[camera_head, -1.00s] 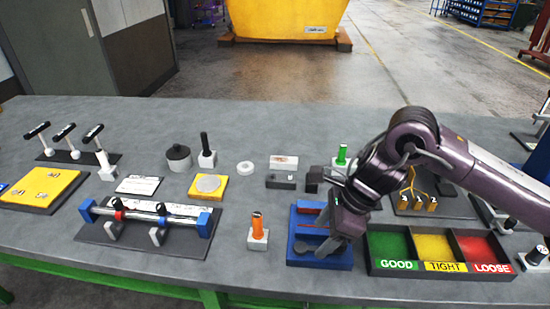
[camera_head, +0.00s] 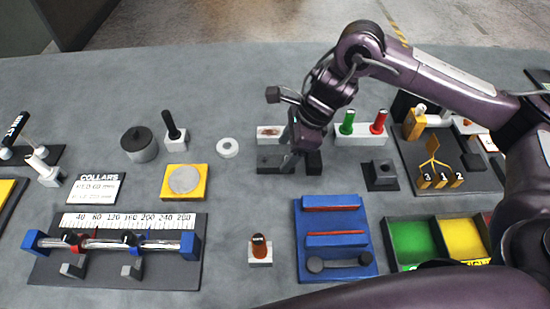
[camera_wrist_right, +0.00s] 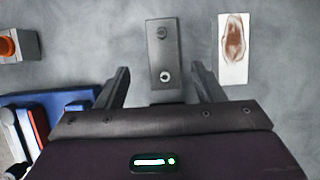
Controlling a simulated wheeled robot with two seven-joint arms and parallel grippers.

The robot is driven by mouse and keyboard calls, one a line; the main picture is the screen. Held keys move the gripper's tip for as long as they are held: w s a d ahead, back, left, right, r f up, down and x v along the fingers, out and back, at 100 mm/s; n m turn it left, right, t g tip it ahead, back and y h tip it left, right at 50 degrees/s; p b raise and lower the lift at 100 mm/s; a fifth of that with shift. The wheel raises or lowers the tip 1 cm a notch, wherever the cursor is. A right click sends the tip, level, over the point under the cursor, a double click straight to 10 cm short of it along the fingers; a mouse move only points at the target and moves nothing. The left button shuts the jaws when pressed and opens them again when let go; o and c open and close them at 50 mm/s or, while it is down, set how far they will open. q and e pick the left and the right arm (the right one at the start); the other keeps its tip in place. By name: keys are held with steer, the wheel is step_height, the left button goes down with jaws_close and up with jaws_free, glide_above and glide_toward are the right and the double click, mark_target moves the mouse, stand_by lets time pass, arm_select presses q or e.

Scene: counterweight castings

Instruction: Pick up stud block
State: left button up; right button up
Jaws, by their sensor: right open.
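The dark grey block that I take for the stud block (camera_head: 268,164) lies on the grey bench, just below a white plate in the head view. In the right wrist view the block (camera_wrist_right: 162,52) is upright in the picture, with a dark round stud at its far end and a pale ring nearer me. My right gripper (camera_head: 291,158) is open over the block's right part. In the wrist view its fingers (camera_wrist_right: 160,68) stand on either side of the block, with gaps. My left gripper is not seen.
The white plate with a brown mark (camera_head: 270,132) lies close behind. A dark block (camera_head: 313,163) sits just right of the gripper. The blue tray (camera_head: 312,213) and orange-topped block (camera_head: 260,250) are in front. Green and red pegs stand at right.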

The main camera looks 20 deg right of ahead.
mark_target(276, 160)
steer(key=x, duration=0.3)
steer(key=p+x, duration=0.1)
steer(key=shift+w+a+f, duration=0.15)
steer(key=shift+w+f, duration=0.05)
steer(key=shift+w, duration=0.15)
steer(key=shift+r, duration=0.1)
jaws_close()
